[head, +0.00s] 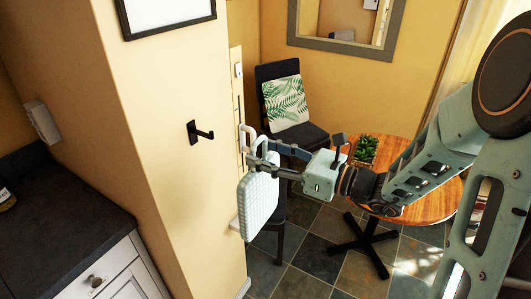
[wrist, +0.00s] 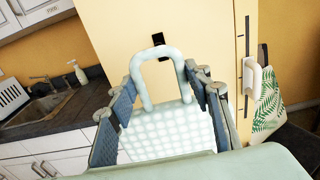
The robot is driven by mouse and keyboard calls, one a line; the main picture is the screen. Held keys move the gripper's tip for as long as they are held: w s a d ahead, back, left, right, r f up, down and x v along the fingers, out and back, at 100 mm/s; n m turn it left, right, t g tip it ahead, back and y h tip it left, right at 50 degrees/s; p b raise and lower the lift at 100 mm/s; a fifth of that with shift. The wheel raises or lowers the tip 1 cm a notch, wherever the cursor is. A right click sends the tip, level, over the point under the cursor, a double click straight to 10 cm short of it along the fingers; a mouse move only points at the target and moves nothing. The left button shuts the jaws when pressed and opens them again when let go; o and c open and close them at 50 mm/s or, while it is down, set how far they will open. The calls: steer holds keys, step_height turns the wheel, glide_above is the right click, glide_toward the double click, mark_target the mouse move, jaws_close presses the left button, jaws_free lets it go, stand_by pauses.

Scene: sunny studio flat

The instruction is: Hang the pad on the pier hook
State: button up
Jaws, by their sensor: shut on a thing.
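The pad (head: 258,205) is a pale, dimpled slab with a rounded loop at its top. It hangs below my gripper (head: 262,151) in the head view, in front of the pier's right side. In the wrist view, the pad (wrist: 168,132) lies between the two fingers of my gripper (wrist: 166,82), which is shut on it, and its loop stands up beyond them. The black pier hook (head: 201,132) sticks out from the cream pier (head: 170,90), left of the loop and apart from it. In the wrist view, the hook (wrist: 158,39) shows partly behind the loop.
A dark counter (head: 50,225) with white drawers stands left of the pier. A framed picture (head: 165,15) hangs above the hook. A round wooden table (head: 432,205) with a plant (head: 366,149) and a dark chair (head: 285,90) with a leaf-print cushion are behind my arm.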

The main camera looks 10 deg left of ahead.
mark_target(213, 136)
steer(key=shift+r+b+x, duration=0.15)
steer(key=shift+b+x, duration=0.6)
steer(key=shift+x, duration=3.25)
steer(key=shift+r+b+x, duration=0.15)
steer(key=shift+b+x, duration=0.6)
steer(key=shift+x, duration=3.3)
steer(key=shift+f+b, duration=0.15)
steer(key=shift+b, duration=0.3)
steer(key=shift+f+b, duration=0.7)
steer(key=shift+f, duration=0.05)
steer(key=shift+f+b, duration=0.5)
steer(key=shift+b, duration=0.05)
steer(key=o, duration=1.5)
steer(key=shift+c, duration=0.2)
